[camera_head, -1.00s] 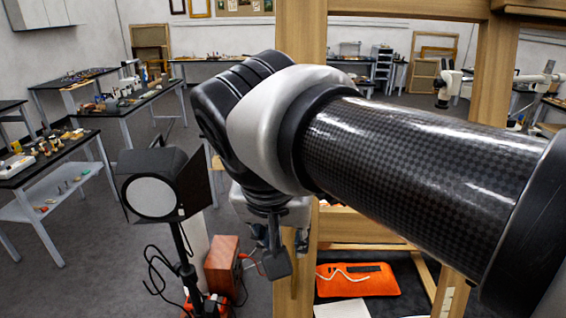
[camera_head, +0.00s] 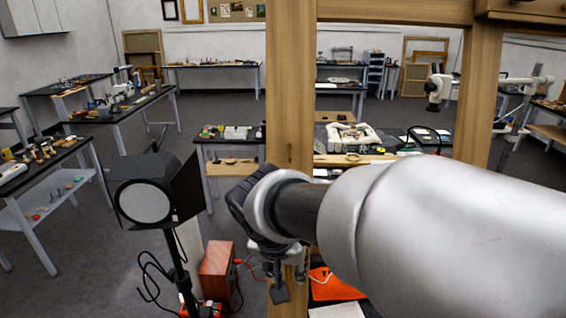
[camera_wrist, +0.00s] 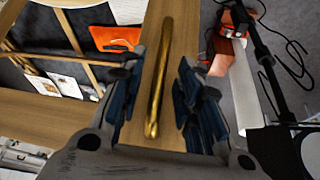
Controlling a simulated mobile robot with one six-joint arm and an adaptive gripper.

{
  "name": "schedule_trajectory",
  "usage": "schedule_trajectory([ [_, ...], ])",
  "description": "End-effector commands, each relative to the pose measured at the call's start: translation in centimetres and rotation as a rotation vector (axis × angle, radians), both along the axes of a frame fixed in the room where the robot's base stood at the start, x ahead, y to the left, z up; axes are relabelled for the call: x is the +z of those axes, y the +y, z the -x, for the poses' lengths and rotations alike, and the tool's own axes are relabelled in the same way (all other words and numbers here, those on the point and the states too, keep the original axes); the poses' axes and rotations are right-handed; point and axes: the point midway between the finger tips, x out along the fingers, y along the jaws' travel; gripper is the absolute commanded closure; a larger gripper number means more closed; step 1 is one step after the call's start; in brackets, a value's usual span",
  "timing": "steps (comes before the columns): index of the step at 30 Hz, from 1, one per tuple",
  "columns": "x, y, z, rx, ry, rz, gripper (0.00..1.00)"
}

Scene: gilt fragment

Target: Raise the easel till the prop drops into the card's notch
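The easel is a tall wooden frame with a left upright (camera_head: 290,90), a right upright (camera_head: 481,95) and a top crossbar (camera_head: 395,10). My gripper (camera_head: 278,288) is low in front of the left upright, pointing down. In the wrist view my gripper (camera_wrist: 160,72) is open, its dark finger pads on either side of a brass bar (camera_wrist: 163,75). The bar lies in front of a wooden surface, with gaps to both fingers. I cannot tell whether it is a handle or the prop. I cannot make out the card or its notch.
A black lamp (camera_head: 150,195) on a stand and a reddish-brown box (camera_head: 218,270) with cables stand left of the easel. An orange mat (camera_wrist: 113,38) lies beyond the frame. A bench with a white ornate piece (camera_head: 352,135) stands behind the uprights.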

Motion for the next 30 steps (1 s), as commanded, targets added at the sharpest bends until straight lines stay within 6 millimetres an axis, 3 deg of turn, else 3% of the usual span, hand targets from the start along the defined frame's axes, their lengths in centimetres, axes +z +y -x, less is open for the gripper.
schedule_trajectory([
  [6, -1.5, -0.3, -0.6, 0.0, 0.001, 0.002, 0.69],
  [14, -1.6, -0.3, -0.6, 0.001, 0.0, 0.0, 0.69],
  [30, -1.6, -0.3, -0.6, 0.001, 0.0, 0.0, 1.0],
])
